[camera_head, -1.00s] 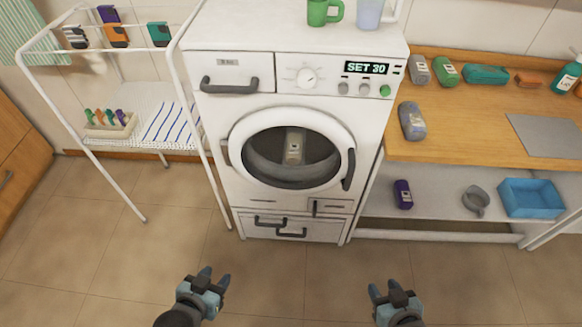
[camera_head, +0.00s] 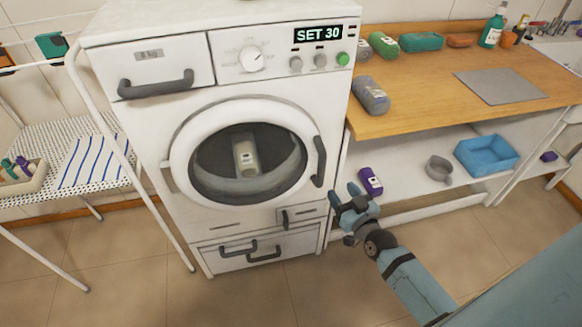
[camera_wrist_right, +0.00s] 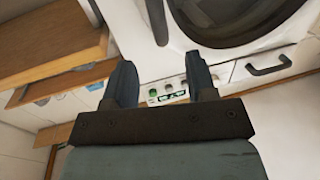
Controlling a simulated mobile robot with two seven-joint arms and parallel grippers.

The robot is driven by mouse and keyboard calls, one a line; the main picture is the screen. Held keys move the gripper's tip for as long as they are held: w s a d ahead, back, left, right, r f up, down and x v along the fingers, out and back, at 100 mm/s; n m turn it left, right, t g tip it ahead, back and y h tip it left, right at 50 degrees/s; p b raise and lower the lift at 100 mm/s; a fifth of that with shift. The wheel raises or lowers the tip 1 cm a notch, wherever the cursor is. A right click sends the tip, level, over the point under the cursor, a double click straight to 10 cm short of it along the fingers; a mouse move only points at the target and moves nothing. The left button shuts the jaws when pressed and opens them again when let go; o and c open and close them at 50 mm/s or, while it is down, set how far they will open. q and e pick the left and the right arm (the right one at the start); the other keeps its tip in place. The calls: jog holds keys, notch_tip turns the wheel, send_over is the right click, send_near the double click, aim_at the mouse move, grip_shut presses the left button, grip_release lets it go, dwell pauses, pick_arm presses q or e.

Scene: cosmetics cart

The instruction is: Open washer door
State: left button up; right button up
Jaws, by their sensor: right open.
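The white washer (camera_head: 120,100) fills the left middle of the head view. Its round door (camera_head: 182,150) is closed, with dark glass and a dark vertical handle (camera_head: 319,160) on the right rim. A pale bottle-like item (camera_head: 246,157) shows behind the glass. My right gripper (camera_head: 346,194) is open and empty, to the right of and below the handle, apart from it. In the right wrist view, my open right gripper (camera_wrist_right: 160,62) has nothing between its fingers; the door's white ring (camera_wrist_right: 225,57) shows at the upper right. My left gripper is out of view.
The wooden counter (camera_head: 430,95) with a lower shelf (camera_head: 400,195) stands right of the washer. A purple item (camera_head: 371,181) lies on that shelf close behind my right gripper. A white rack (camera_head: 90,190) stands left. Floor in front of the washer is clear.

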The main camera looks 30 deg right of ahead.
aim_at(324, 166)
jog(key=w, duration=1.3)
jog(key=shift+w+d, duration=0.25)
jog(key=shift+d, duration=0.15)
grip_shut()
